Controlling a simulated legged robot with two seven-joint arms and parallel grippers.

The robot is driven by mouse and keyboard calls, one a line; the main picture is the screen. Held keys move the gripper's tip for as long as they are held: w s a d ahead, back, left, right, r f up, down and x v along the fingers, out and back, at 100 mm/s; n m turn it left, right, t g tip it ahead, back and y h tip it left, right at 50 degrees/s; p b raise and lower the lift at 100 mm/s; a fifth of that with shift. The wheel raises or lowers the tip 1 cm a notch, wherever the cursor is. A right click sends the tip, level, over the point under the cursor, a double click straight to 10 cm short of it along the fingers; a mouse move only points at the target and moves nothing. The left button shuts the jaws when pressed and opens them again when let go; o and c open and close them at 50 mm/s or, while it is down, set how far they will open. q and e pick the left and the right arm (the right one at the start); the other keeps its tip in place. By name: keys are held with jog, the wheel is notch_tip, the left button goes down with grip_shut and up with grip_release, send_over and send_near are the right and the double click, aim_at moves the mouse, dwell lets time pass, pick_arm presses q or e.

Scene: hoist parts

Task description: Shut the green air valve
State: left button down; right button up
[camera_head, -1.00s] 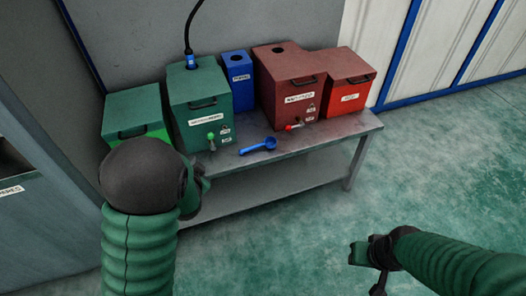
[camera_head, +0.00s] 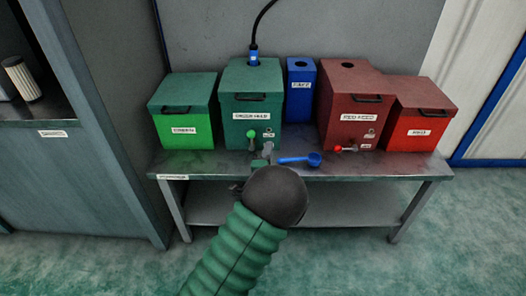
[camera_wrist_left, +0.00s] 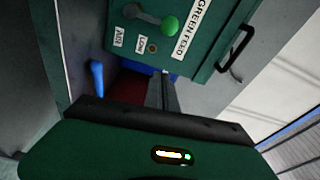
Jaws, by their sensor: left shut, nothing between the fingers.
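The green air valve is a small lever with a round green knob (camera_head: 251,134) on the front of the dark green box (camera_head: 251,105) labelled as green feed. In the left wrist view the grey lever ends in the green knob (camera_wrist_left: 169,25), above an "AIR" label. My left gripper (camera_head: 263,158) is shut and empty, just below and slightly right of the knob. It looks apart from the knob in the wrist view. My dark round wrist hides part of the gripper in the head view. My right gripper is out of view.
The boxes stand on a grey metal table (camera_head: 393,168). A blue scoop (camera_head: 303,159) lies near its front edge. A brighter green bin (camera_head: 184,127) is left, a blue box (camera_head: 300,95) right, then a dark red box (camera_head: 350,100) with a red-knobbed valve and a red bin (camera_head: 420,125).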

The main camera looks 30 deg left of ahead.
pick_arm(q)
jog(key=b+x, duration=0.1)
jog(key=x, duration=0.4)
jog(key=b+x, duration=0.1)
jog(key=x, duration=0.2)
jog(key=shift+s+a+f+b, duration=0.15)
jog(key=shift+a+f+b, duration=0.2)
jog(key=shift+a+f, duration=0.05)
jog(key=s+a, duration=0.1)
jog(key=s+a+b, duration=0.1)
jog(key=s, duration=0.1)
jog(key=shift+a+r, duration=0.1)
jog(key=shift+a, duration=0.1)
jog(key=shift+a, duration=0.15)
